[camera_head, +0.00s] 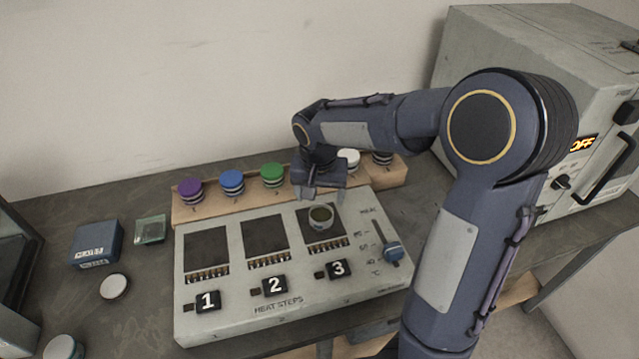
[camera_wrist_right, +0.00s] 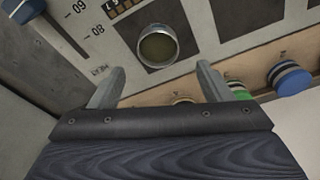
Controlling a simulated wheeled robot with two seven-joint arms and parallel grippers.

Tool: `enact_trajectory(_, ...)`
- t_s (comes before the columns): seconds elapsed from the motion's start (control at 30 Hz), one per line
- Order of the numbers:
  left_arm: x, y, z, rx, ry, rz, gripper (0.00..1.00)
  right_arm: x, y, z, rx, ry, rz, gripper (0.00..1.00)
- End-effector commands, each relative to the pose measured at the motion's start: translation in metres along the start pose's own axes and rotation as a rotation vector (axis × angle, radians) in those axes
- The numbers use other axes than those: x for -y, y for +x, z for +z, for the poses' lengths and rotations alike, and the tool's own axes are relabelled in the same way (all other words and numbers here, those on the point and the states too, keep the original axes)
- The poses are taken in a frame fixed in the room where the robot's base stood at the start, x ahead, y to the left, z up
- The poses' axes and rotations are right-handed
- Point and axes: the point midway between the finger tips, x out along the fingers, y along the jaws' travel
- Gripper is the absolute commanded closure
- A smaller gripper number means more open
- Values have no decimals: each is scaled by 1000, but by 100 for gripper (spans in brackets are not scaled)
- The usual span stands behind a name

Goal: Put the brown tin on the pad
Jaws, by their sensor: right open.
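A small round open metal tin (camera_head: 320,217) with a brown-olive inside stands upright on the dark pad numbered 3 (camera_head: 326,238) of the grey heating panel. It also shows in the right wrist view (camera_wrist_right: 157,47). My right gripper (camera_head: 318,194) is open, above the back edge of the panel just behind this tin. In the right wrist view its two fingers (camera_wrist_right: 153,88) are apart, with the tin beyond their tips and nothing clearly gripped. Something tan (camera_wrist_right: 183,100) shows low between the fingers at the wooden rack; I cannot tell what it is. My left gripper is not in view.
The wooden rack (camera_head: 214,212) behind the panel holds purple (camera_head: 190,188), blue (camera_head: 232,182), green (camera_head: 273,175) and white-topped (camera_head: 348,159) jars. Pads 1 and 2 are bare. A slider (camera_head: 393,251) is at right. A blue box (camera_head: 97,243) stands left.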

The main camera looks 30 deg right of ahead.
Motion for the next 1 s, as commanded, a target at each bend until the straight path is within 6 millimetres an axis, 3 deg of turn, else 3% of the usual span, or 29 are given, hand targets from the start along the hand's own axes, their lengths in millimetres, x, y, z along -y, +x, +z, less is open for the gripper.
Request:
enact_trajectory(0.1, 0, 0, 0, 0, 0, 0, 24, 0, -21, 0, -2, 0, -2, 28)
enact_trajectory(0.37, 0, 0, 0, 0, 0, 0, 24, -8, -45, 9, 10, -15, -37, 28)
enact_trajectory(0.47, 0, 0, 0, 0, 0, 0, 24, -24, -59, 34, 23, -61, -124, 28)
enact_trajectory(0.63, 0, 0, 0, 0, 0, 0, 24, -53, -83, 102, -10, -200, -331, 28)
enact_trajectory(0.8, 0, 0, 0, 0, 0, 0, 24, -67, -89, 164, -106, -330, -469, 28)
enact_trajectory(1.0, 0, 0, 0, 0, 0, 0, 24, -70, -84, 198, -186, -412, -523, 28)
